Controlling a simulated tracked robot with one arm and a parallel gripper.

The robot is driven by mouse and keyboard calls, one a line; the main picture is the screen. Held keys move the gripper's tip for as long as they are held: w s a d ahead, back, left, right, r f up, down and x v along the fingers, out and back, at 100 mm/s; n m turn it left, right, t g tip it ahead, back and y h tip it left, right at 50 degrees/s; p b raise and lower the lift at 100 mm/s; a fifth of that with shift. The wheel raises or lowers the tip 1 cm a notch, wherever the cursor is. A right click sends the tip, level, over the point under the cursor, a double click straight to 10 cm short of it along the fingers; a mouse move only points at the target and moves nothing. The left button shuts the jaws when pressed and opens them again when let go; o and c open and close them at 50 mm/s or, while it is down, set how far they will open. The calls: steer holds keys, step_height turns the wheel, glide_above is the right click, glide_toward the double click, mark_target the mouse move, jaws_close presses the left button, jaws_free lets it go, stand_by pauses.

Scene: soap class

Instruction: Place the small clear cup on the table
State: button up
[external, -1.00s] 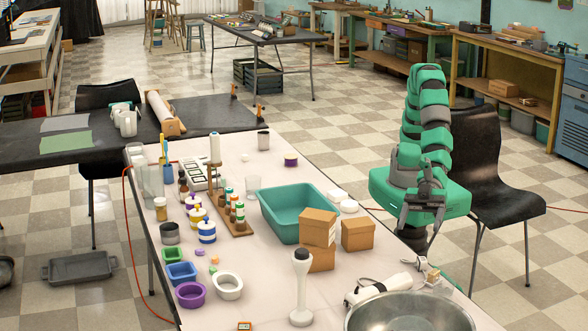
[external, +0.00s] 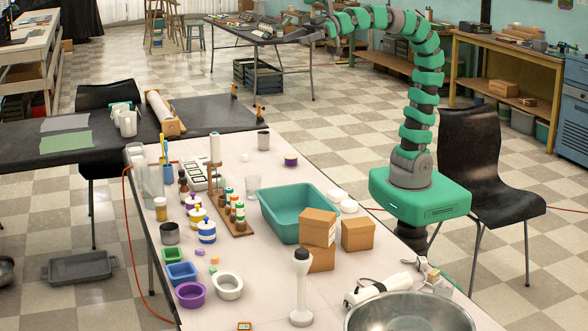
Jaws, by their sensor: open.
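A small clear cup (external: 253,188) stands upright on the long pale table (external: 265,292), just left of the teal bin. My gripper (external: 318,33) is open, high up at the top of the picture, at the end of my raised arm. It is small and dark against the background table, so its fingers are hard to make out. It is well apart from the cup, and nothing shows in it.
The teal bin (external: 283,217) and cardboard boxes (external: 318,228) stand right of the cup. A wooden rack (external: 236,228) of small bottles is in front of it. A metal bowl (external: 410,315) and a white pestle-like tool (external: 301,290) are at the near end. Free table lies behind the cup.

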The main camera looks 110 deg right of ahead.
steer(key=s+d+r+m+h, duration=0.1)
steer(key=s+d+r+h, duration=0.2)
steer(key=d, duration=0.6)
steer(key=s+r, duration=0.1)
steer(key=s, duration=0.1)
steer(key=shift+s+d+m, duration=0.15)
steer(key=shift+s+m, duration=0.2)
steer(key=shift+m, duration=0.05)
steer(key=shift+r, duration=0.2)
